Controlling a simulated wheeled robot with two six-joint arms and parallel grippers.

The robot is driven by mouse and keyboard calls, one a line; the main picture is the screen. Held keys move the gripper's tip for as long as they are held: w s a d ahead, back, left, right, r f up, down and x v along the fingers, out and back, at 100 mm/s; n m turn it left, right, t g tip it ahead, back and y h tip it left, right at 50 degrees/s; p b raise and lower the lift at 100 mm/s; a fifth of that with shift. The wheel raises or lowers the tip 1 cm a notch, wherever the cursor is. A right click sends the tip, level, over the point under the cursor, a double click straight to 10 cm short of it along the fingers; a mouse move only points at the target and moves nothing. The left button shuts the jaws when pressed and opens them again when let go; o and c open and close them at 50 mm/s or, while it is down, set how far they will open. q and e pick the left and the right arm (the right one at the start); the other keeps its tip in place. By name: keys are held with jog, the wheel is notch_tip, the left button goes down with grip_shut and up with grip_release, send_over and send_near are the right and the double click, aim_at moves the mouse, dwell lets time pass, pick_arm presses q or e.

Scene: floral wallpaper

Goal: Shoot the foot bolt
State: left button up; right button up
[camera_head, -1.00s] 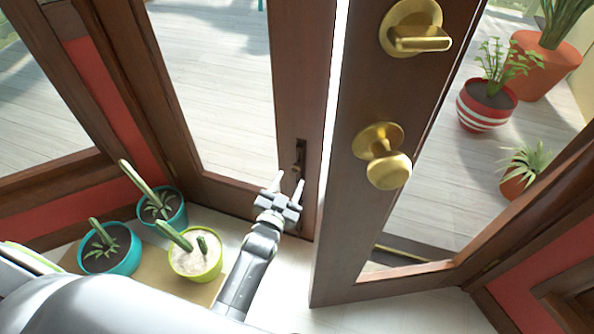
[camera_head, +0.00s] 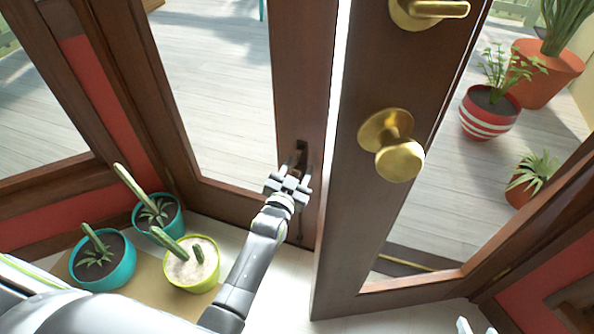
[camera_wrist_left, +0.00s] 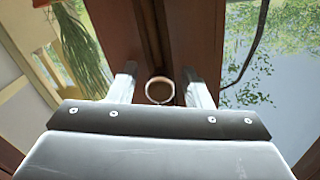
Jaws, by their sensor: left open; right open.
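The foot bolt (camera_head: 302,148) is a dark, narrow fitting low on the edge stile of the left door (camera_head: 300,80). My left gripper (camera_head: 289,176) is open in front of it and covers part of it in the head view. In the left wrist view a small pale-rimmed round end (camera_wrist_left: 160,91) shows between the two spread fingers, in front of the brown door wood; I cannot tell whether either finger touches it. Two light tips of my right gripper (camera_head: 474,327) show at the bottom edge, away from the doors' handles.
The right door (camera_head: 345,230) stands ajar beside the left one, with a brass knob (camera_head: 398,158) and a brass lever (camera_head: 430,10). Potted cacti in teal (camera_head: 104,268) and lime (camera_head: 192,277) pots stand left of my left arm. Pale floor lies in front.

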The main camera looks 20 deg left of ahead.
pick_arm(q)
jog(key=shift+c, duration=0.4)
grip_shut()
jog(key=shift+f, duration=0.1)
jog(key=shift+f+b, duration=0.55)
jog(key=shift+f, duration=0.05)
jog(key=shift+f+b, duration=0.5)
jog(key=shift+f, duration=0.05)
pick_arm(e)
jog(key=w+d+r+t+h, duration=0.1)
jog(key=w+r+t, duration=0.25)
jog(key=r, duration=0.25)
jog(key=w+d+r+t+h, duration=0.1)
jog(key=w+r+t, duration=0.1)
jog(key=r+t, duration=0.35)
pick_arm(q)
notch_tip(320, 180, down, 2)
jog(key=shift+b, duration=0.75)
pick_arm(e)
notch_tip(320, 180, up, 11)
jog(key=s+a+n+t+y, duration=0.1)
jog(key=s+a+n+t, duration=0.1)
jog(key=t, duration=0.4)
jog(key=shift+s+n+y, duration=0.2)
jog(key=shift+n+y, duration=0.1)
jog(key=shift+n, duration=0.1)
